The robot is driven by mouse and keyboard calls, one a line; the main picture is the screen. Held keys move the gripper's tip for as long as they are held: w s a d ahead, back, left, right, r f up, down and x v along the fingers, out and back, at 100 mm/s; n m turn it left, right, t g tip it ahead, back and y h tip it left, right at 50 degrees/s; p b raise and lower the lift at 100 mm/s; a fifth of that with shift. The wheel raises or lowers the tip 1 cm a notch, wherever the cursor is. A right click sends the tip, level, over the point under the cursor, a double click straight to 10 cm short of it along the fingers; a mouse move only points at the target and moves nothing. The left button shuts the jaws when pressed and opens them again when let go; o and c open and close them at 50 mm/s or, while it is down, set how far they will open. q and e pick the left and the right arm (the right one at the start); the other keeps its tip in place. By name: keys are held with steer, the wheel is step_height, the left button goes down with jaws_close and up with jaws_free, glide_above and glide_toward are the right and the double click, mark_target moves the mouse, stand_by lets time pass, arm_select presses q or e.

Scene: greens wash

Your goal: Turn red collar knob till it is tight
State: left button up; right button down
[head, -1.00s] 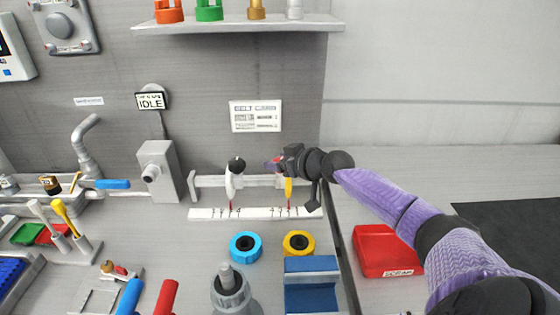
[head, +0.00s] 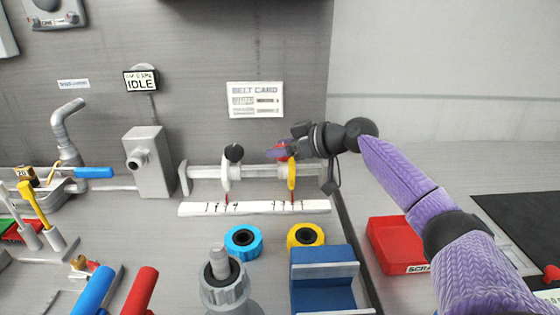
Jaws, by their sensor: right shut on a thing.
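The red collar knob (head: 282,151) sits on top of the yellow collar (head: 292,174) on the horizontal grey rail (head: 258,171). My right gripper (head: 281,152) reaches in from the right and is shut on the red knob, partly hiding it. A white collar (head: 225,178) with a black knob (head: 234,153) is on the same rail to the left. Red pointers under both collars meet the white scale strip (head: 253,208). My left gripper is out of view.
A blue ring (head: 242,241), a yellow ring (head: 305,236) and a blue block (head: 322,275) stand in front of the rail. A red scrap tray (head: 397,243) is at right. A belt card (head: 255,100) hangs behind. A grey box (head: 149,162) stands left of the rail.

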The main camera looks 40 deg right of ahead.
steer(key=shift+c, duration=1.8)
jaws_free()
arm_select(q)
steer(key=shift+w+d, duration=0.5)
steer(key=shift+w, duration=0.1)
arm_select(e)
steer(key=shift+o, duration=1.4)
steer(key=shift+s, duration=0.1)
steer(key=shift+s+d+r, duration=0.1)
steer(key=shift+s+d, duration=0.1)
steer(key=shift+s, duration=0.1)
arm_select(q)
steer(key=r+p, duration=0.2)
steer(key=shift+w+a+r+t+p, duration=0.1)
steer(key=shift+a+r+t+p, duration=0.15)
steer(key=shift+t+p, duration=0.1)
arm_select(e)
steer(key=v, duration=0.9)
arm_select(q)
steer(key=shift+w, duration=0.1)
